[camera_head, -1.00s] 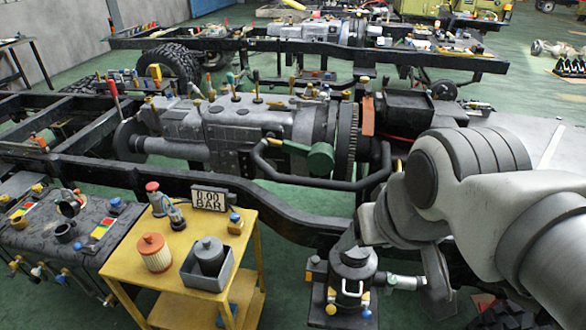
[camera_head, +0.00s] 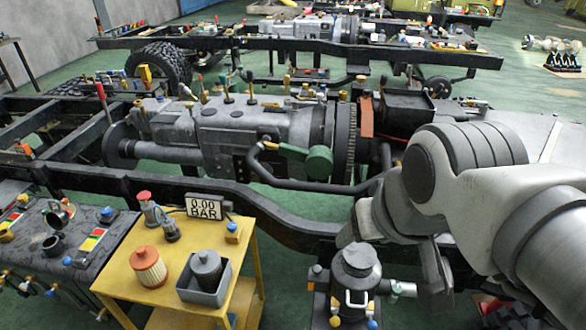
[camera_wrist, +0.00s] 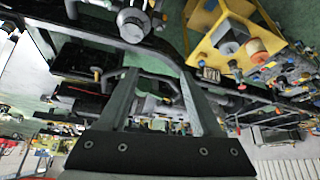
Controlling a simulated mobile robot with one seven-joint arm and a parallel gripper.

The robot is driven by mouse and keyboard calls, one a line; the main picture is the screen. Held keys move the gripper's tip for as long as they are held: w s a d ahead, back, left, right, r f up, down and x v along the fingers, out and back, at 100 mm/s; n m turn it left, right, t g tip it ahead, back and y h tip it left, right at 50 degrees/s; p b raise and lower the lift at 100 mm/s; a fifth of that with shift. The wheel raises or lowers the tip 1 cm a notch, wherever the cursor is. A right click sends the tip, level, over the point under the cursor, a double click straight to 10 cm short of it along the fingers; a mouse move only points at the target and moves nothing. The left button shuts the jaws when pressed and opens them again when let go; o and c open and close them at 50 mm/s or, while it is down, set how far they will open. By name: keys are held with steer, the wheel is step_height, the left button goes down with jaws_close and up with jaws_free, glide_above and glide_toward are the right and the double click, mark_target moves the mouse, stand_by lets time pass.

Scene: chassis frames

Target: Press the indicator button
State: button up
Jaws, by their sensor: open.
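I cannot tell for certain that this is the indicator button. In the head view my arm is at the right, well apart from the cart.
The cart holds a red-capped fitting (camera_head: 147,205), an orange-topped filter (camera_head: 149,267) and a grey bin (camera_head: 204,284) with a dark canister. A black pump-like unit (camera_head: 356,280) stands between cart and arm. A truck chassis (camera_head: 255,195) runs behind them.

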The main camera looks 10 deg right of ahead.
jaws_close()
stand_by(1.5)
